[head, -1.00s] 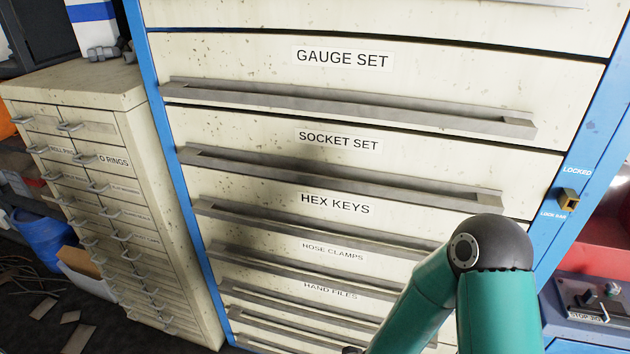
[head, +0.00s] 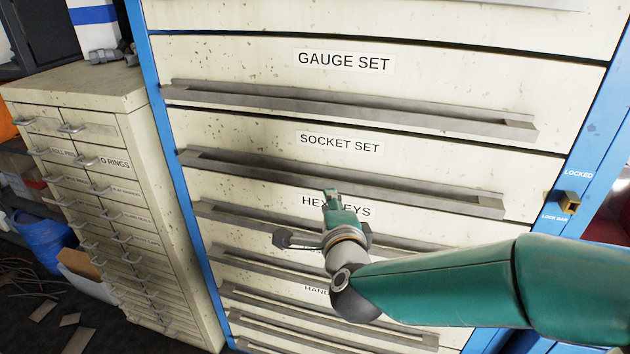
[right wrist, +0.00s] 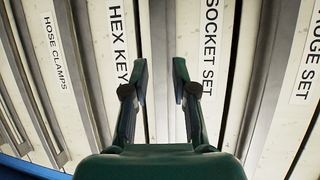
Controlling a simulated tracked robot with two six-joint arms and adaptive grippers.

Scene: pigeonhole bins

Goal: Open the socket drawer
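The socket drawer (head: 230,136), labelled SOCKET SET, is shut in the cream cabinet. Its long grey bar handle (head: 430,191) runs across the front below the label. My right gripper (head: 331,193) is in front of the cabinet, at the socket handle's lower edge and over the HEX KEYS label. In the right wrist view the fingers of my right gripper (right wrist: 160,75) are apart, with the handle strip (right wrist: 163,30) showing between and beyond them. The SOCKET SET label (right wrist: 210,45) is to their right. I cannot tell whether they touch the handle. My left gripper is not in view.
A brass lock knob (head: 569,202) sits on the blue right post, between LOCKED and LOCK BAR labels. The gauge drawer (head: 230,60) above is shut, with a similar handle. A smaller cabinet (head: 140,125) of little drawers stands to the left.

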